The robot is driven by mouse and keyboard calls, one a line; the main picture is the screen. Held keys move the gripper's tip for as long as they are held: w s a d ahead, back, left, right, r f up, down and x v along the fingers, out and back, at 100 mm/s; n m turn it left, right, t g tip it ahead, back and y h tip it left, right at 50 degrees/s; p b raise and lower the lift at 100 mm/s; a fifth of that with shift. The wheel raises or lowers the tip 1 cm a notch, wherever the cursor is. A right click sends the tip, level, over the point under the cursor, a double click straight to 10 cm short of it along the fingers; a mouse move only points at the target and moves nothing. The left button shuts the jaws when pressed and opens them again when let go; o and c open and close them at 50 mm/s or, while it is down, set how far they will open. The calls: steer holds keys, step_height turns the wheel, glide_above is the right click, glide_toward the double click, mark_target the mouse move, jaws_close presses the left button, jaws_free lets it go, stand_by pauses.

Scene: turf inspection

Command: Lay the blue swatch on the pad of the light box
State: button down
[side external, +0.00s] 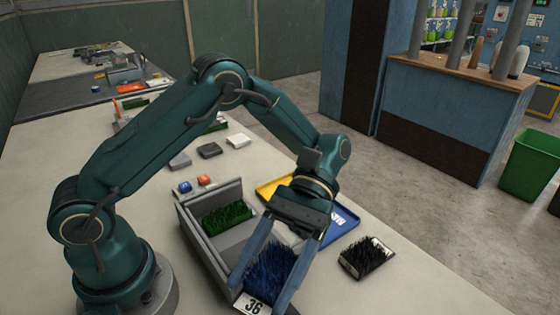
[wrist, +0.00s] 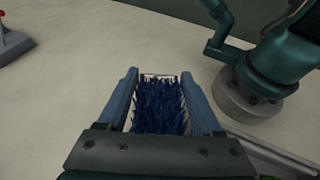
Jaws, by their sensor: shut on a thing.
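My gripper (side external: 261,292) is shut on the blue swatch (side external: 270,268), a tufted dark-blue piece with a white label reading 36 at its near edge. In the wrist view the blue swatch (wrist: 160,106) lies between the two fingers. A grey walled box (side external: 222,255), which looks like the light box, stands just left of my gripper. A green swatch (side external: 226,216) lies at its far end, with a lighter grey surface in front. The swatch is beside the box's near right part; its height above the table and the box's pad cannot be told clearly.
A yellow tray (side external: 268,189) lies behind my gripper, partly hidden. A dark tufted swatch (side external: 367,257) lies on the table to the right. The table's front right is clear.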

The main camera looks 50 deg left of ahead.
mark_target(266, 249)
steer(key=shift+n+t+h, duration=0.3)
steer(key=shift+n+h, duration=0.3)
steer(key=w+a+r, duration=0.2)
steer(key=a, duration=0.1)
steer(key=shift+w+a+r, duration=0.15)
steer(key=shift+w+a, duration=0.15)
steer(key=shift+w, duration=0.1)
steer(key=w+a+r+n+t+h, duration=0.2)
steer(key=a+n+t, duration=0.4)
steer(key=n+t, duration=0.4)
steer(key=w+a+r+n+t+h, duration=0.2)
steer(key=w+a+r+n+t, duration=0.3)
steer(key=n+t, duration=0.5)
steer(key=shift+w+a, duration=0.65)
steer(key=shift+w, duration=0.45)
